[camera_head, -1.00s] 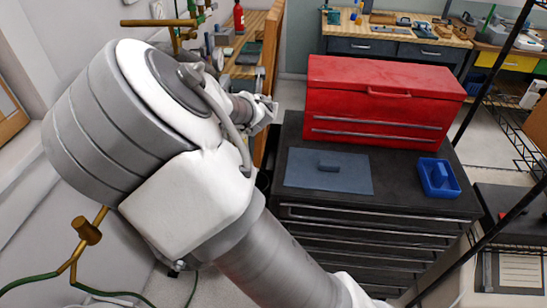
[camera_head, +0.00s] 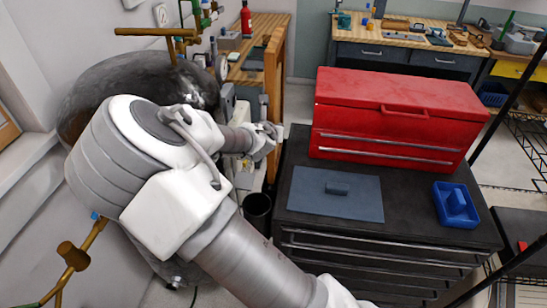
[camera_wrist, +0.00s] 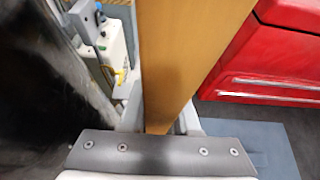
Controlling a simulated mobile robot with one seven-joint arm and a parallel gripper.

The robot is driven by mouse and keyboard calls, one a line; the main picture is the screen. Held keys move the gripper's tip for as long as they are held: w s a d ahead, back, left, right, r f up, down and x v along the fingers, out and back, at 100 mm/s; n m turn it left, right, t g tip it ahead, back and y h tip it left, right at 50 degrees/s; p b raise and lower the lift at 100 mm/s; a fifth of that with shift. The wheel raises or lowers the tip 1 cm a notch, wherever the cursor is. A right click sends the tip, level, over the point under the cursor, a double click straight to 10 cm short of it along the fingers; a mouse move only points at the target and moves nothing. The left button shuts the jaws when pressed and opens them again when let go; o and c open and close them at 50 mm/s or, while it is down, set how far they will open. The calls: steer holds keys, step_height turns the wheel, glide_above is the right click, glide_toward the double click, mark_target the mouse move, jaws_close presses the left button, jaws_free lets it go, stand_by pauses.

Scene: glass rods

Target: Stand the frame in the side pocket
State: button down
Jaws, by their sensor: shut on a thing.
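The frame is a tall, light-brown wooden piece (camera_wrist: 188,45), seen nearly edge-on in the wrist view. It also stands upright in the head view (camera_head: 275,85), left of the red toolbox. My gripper (camera_wrist: 160,120) is shut on its near end, one finger on each side. In the head view my gripper (camera_head: 268,140) is beside the left edge of the black tool cabinet (camera_head: 300,228). The frame's broad faces are mostly hidden. I cannot make out the side pocket for certain.
The red toolbox (camera_head: 390,120), a dark blue mat with a small block (camera_head: 350,205) and a blue tray (camera_head: 440,210) are on the cabinet. A black bin (camera_head: 257,205) is left of it. A large dark rounded body (camera_head: 85,95) is behind my arm.

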step_height(320, 180, down, 10)
steer(key=shift+w+f, duration=0.1)
steer(key=shift+f, duration=0.15)
steer(key=shift+f, duration=0.2)
steer(key=c, duration=0.6)
jaws_free()
steer(key=shift+c, duration=0.2)
steer(key=shift+r, duration=0.15)
